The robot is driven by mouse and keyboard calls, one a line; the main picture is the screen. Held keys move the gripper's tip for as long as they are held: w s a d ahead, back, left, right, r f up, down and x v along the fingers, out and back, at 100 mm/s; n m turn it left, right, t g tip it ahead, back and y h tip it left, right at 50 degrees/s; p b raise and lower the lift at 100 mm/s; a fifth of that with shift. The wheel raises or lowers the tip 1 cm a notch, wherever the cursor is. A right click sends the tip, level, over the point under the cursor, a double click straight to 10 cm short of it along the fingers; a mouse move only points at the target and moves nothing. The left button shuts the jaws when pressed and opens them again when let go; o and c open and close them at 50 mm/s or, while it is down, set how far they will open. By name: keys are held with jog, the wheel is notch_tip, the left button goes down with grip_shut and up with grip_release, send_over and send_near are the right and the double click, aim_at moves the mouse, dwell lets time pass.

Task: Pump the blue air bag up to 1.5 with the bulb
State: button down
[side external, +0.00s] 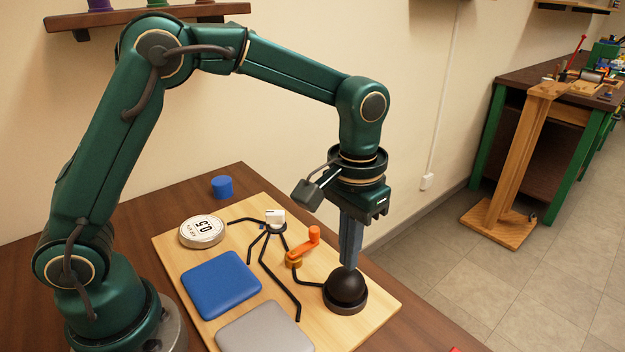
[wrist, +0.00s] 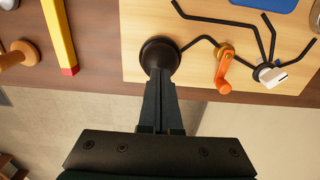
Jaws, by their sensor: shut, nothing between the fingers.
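The blue air bag (side external: 220,284) lies flat-looking on the light wooden board, left of the bulb; its edge also shows in the wrist view (wrist: 262,3). The black bulb (side external: 346,287) sits in a dark round base at the board's right; in the wrist view the bulb (wrist: 159,55) is at the fingertips. My gripper (side external: 349,265) is shut and points down, its tips at the top of the bulb; whether they press it I cannot tell. The round gauge (side external: 202,231) reads what looks like 0.5. An orange-handled valve (side external: 306,246) and a white selector (side external: 275,217) stand between black tubes.
A grey bag (side external: 265,335) lies in front of the blue one. A blue cylinder (side external: 222,187) stands behind the board. A yellow bar with a red end (wrist: 60,35) and a wooden knobbed piece (wrist: 18,55) lie beside the board (wrist: 140,20).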

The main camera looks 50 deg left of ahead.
aim_at(347, 273)
jog(key=shift+f, duration=0.15)
jog(key=shift+f, duration=1.55)
jog(key=shift+r, duration=1.7)
jog(key=shift+f, duration=1.75)
jog(key=shift+r, duration=1.75)
